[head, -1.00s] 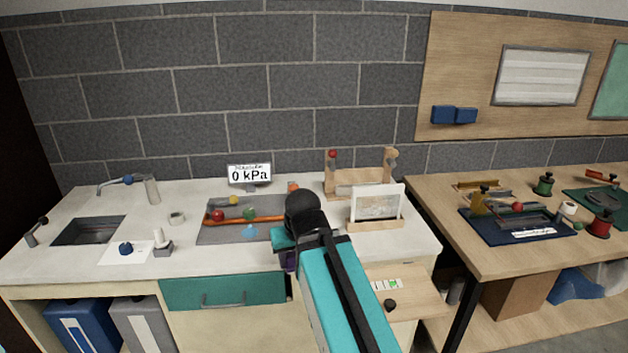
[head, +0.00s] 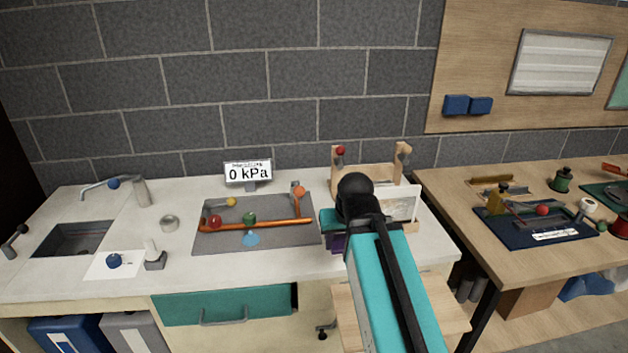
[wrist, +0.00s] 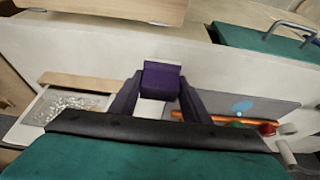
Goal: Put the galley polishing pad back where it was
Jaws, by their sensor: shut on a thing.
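A purple block (wrist: 161,80), which looks like the polishing pad, sits between the fingertips of my gripper (wrist: 160,92) in the wrist view. The fingers are purple too and are shut on it. In the head view my gripper (head: 337,242) is over the right part of the white counter (head: 290,264), near its front edge. Only a little purple shows there; my arm hides the rest. Whether the pad touches the counter I cannot tell.
A grey mat (head: 209,240) with an orange pipe (head: 290,223) lies left of my gripper. A framed card stand (head: 402,204) and a wooden rack (head: 370,177) are close on the right and behind. A wooden board (head: 349,318) juts out below the counter. A teal drawer (head: 185,309) is at the front.

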